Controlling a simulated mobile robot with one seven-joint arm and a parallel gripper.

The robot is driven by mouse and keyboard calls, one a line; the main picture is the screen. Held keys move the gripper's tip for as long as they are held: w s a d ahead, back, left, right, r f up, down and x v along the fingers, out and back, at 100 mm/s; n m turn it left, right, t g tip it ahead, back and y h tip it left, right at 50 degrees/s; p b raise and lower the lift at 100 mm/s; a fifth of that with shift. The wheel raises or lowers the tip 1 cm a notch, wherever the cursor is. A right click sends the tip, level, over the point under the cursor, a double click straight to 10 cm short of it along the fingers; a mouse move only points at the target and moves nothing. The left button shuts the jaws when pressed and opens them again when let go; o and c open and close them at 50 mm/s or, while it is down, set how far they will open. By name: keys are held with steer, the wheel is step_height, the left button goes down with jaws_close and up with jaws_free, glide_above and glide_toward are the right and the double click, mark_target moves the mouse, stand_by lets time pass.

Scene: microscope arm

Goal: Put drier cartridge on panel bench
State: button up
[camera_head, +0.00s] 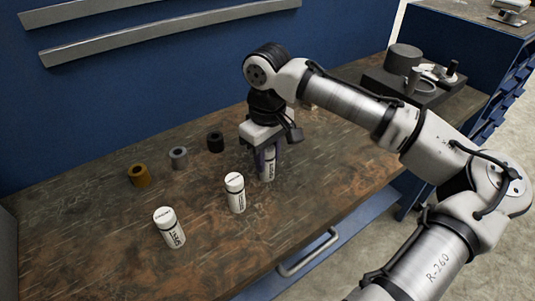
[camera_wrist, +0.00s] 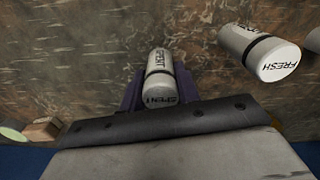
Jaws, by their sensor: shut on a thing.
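My gripper (camera_head: 264,150) points down over the wooden bench (camera_head: 110,235), with its dark purple fingers closed around a white drier cartridge (camera_head: 268,170). In the wrist view the held cartridge (camera_wrist: 160,80) reads SPENT, and a finger sits on each side of it. It looks upright, with its lower end on or very near the bench top; I cannot tell which. A second white cartridge (camera_head: 235,193) stands just left of it. In the wrist view the neighbouring cartridge (camera_wrist: 265,53) reads FRESH. A third white cartridge (camera_head: 169,228) stands further left, near the front.
A dark base with grey parts (camera_head: 405,75) stands at the right back. A blue panel (camera_head: 120,95) rises behind. The bench's left front is clear.

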steer(key=shift+f, duration=0.1)
steer(key=o, duration=1)
step_height(320, 180, up, 12)
steer(key=shift+r, duration=0.15)
